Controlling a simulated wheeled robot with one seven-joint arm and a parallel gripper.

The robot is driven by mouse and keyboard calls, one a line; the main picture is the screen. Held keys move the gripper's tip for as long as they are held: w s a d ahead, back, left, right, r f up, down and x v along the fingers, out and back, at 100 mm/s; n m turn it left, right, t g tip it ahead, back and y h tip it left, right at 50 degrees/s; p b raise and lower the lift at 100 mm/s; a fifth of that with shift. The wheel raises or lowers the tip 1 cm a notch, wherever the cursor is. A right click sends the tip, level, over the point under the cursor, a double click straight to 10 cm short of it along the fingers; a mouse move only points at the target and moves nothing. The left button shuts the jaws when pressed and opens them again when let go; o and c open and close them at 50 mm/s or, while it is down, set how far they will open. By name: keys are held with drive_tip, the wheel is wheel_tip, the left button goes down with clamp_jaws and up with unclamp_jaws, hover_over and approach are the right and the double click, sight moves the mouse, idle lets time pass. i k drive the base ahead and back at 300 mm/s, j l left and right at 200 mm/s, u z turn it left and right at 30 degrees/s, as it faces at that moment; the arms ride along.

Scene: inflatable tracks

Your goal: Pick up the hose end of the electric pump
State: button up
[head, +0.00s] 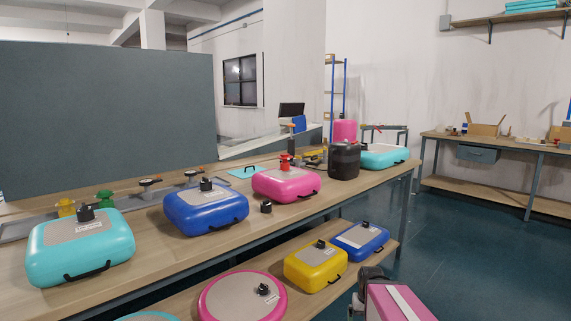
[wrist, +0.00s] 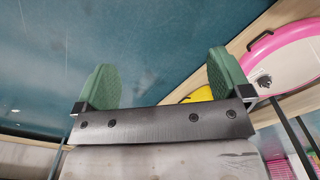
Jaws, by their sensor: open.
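My gripper (wrist: 160,62) shows in the wrist view with its two green fingers wide apart and nothing between them. It is over the blue-green floor, beside the bench's lower shelf. No hose end can be made out for certain in either view. A dark, rounded canister-like thing (head: 344,160) stands on the bench top at the right and may be the electric pump. Small yellow and dark parts (head: 313,157) lie just left of it, too small to tell whether a hose is among them.
Turquoise (head: 60,262), blue (head: 178,222) and pink (head: 272,190) inflatables with black handles sit along the bench top (head: 320,206). Pink-rimmed (head: 217,304), yellow (head: 325,275) and blue (head: 374,240) ones lie on the lower shelf. Floor (head: 470,240) at the right is clear.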

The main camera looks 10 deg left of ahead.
sight(298, 164)
drive_tip(key=i+l, duration=0.25)
drive_tip(key=l, duration=0.15)
drive_tip(key=i+l, duration=0.2)
drive_tip(key=l, duration=0.2)
drive_tip(key=i+l, duration=0.25)
drive_tip(key=k+l+z, duration=0.05)
drive_tip(key=l, duration=0.1)
